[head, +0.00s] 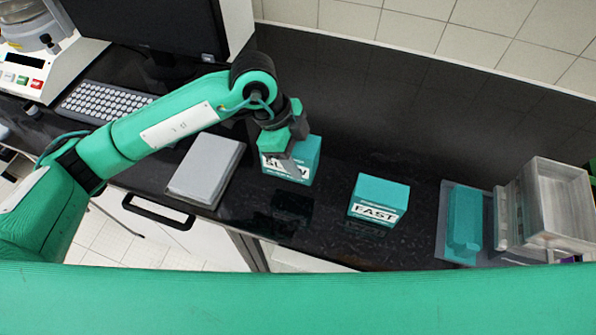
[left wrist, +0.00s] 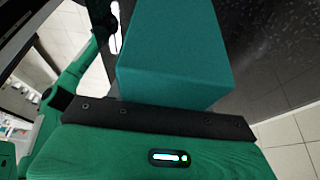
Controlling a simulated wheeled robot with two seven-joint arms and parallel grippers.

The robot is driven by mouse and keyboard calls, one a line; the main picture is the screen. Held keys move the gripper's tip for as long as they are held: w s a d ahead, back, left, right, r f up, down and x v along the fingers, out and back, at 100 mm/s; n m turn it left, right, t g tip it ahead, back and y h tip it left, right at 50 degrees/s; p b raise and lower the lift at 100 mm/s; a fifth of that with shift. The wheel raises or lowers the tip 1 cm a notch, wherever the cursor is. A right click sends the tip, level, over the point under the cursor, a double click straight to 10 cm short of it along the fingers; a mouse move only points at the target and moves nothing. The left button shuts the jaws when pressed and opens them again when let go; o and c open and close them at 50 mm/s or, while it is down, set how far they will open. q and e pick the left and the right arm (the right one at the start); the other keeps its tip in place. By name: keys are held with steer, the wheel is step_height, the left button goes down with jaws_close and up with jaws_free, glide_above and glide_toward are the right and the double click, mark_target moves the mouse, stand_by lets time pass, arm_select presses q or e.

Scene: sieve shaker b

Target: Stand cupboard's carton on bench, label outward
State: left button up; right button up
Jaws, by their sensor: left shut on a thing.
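A teal carton with a white label reading SLOW (head: 306,163) is in my left gripper (head: 289,150). The label faces the front of the bench, and a grey finger partly covers it. The carton is upright; a gap to its reflection suggests it hangs a little above the dark bench (head: 335,245). In the left wrist view the carton (left wrist: 172,65) shows plain teal faces beyond the gripper body; the fingertips are hidden there. A second teal carton, labelled FAST (head: 379,195), stands on the bench to the right, label also toward the front. My right gripper is not visible.
A grey flat box (head: 207,168) lies left of the held carton, with a keyboard (head: 104,102) and monitor (head: 150,25) beyond. A tray (head: 446,215) with a teal item (head: 464,222) and clear containers (head: 560,205) stand at right. Bench between the cartons is clear.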

arm_select(q)
step_height(320, 180, down, 9)
steer(key=shift+r+p, duration=0.2)
steer(key=shift+p, duration=0.55)
steer(key=o, duration=1.1)
steer(key=shift+c, duration=0.2)
steer(key=b+v, duration=0.2)
steer(key=v, duration=0.8)
steer(key=shift+w+a+r, duration=0.1)
steer(key=shift+r, duration=0.25)
steer(key=shift+a+r+b, duration=0.25)
steer(key=shift+r+b, duration=0.05)
steer(key=shift+r, duration=0.3)
